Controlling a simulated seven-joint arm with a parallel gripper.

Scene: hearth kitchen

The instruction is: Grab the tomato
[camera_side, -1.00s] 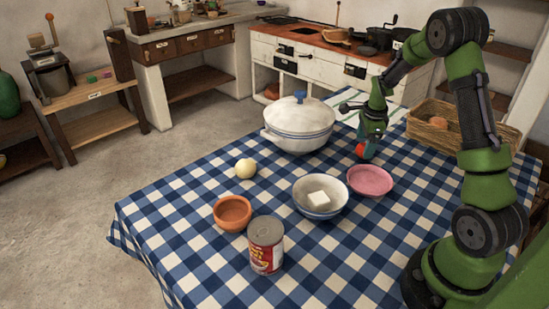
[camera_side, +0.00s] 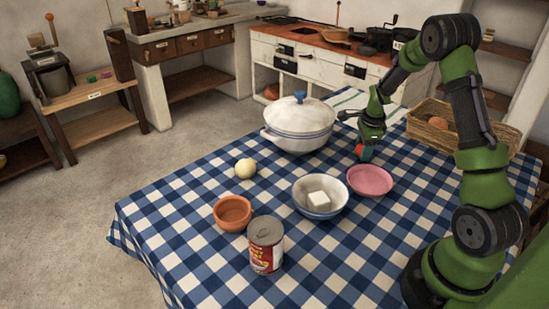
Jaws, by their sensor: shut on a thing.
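The red tomato (camera_side: 361,151) shows only as a small patch at the tip of my gripper (camera_side: 364,151); the fingers hide most of it. My gripper is shut on the tomato, behind the pink plate and to the right of the white lidded pot. I cannot tell whether the tomato touches the tablecloth or is just above it.
On the checked tablecloth (camera_side: 190,215) stand the white pot (camera_side: 300,125), a pink plate (camera_side: 370,180), a bowl with a white block (camera_side: 320,196), a clay bowl (camera_side: 232,213), a can (camera_side: 266,244) and an onion (camera_side: 245,168). A wicker basket (camera_side: 455,137) stands at right.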

